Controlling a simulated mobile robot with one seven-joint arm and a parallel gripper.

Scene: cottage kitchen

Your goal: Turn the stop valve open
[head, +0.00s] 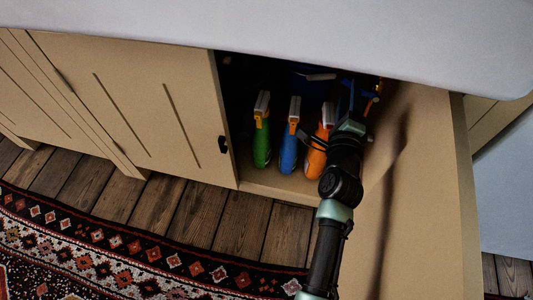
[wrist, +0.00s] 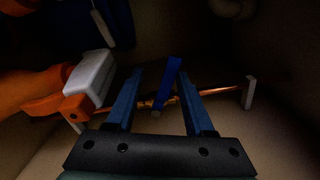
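The stop valve shows in the wrist view as a blue lever (wrist: 167,85) on a thin copper pipe (wrist: 220,93). The lever stands slightly tilted, its top leaning right, across the line of the pipe. My gripper (wrist: 161,74) is open, with one blue finger on each side of the lever. Gaps show between the lever and both fingers, so it holds nothing. In the head view my gripper (head: 356,97) is inside the dark cabinet, and the valve is hard to make out there.
Green (head: 262,145), blue (head: 289,150) and orange (head: 316,155) spray bottles stand in the cabinet left of my arm. The orange bottle's white head (wrist: 92,78) is close to my left finger. An open cabinet door (head: 425,180) stands right of my arm. The countertop (head: 300,30) overhangs above.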

